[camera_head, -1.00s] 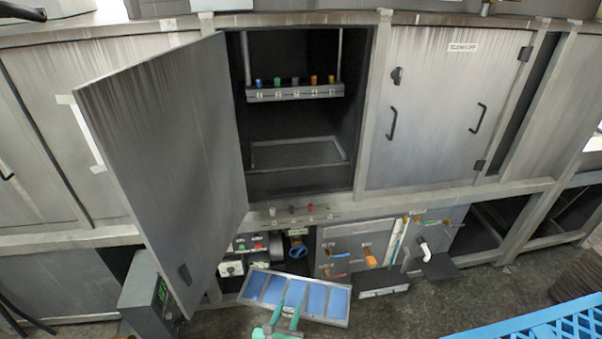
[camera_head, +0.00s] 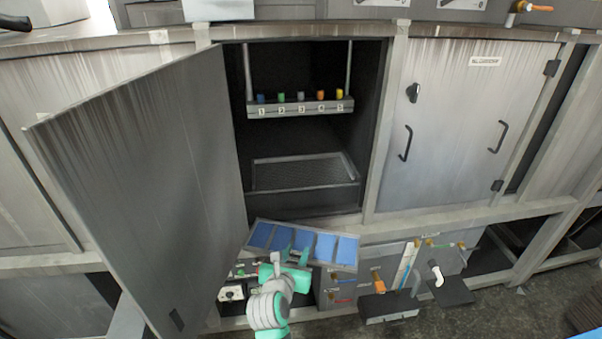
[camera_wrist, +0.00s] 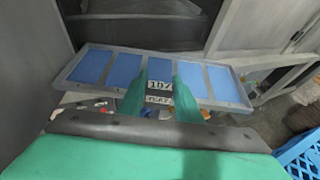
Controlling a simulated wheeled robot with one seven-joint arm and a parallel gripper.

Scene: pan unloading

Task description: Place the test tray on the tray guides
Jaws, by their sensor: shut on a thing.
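The test tray (camera_head: 345,250) is a long grey frame with several blue panels in a row. In the head view it hangs tilted in front of the cabinet's lower sill. My gripper (camera_head: 291,250), with green fingers, is shut on its near long edge around the middle. In the wrist view the tray (camera_wrist: 240,100) spans the picture, with a label between my fingers (camera_wrist: 160,88). The tray guides are not clearly told apart; inside the open cabinet a grey framed mesh shelf (camera_head: 300,172) lies low, below a numbered rack (camera_head: 302,108) with coloured knobs.
The open cabinet door (camera_head: 140,190) stands out close to the left of the tray and my arm. A closed door (camera_head: 465,120) is on the right. Valves and pipes (camera_head: 378,278) are below. The cabinet's space above the mesh shelf is empty.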

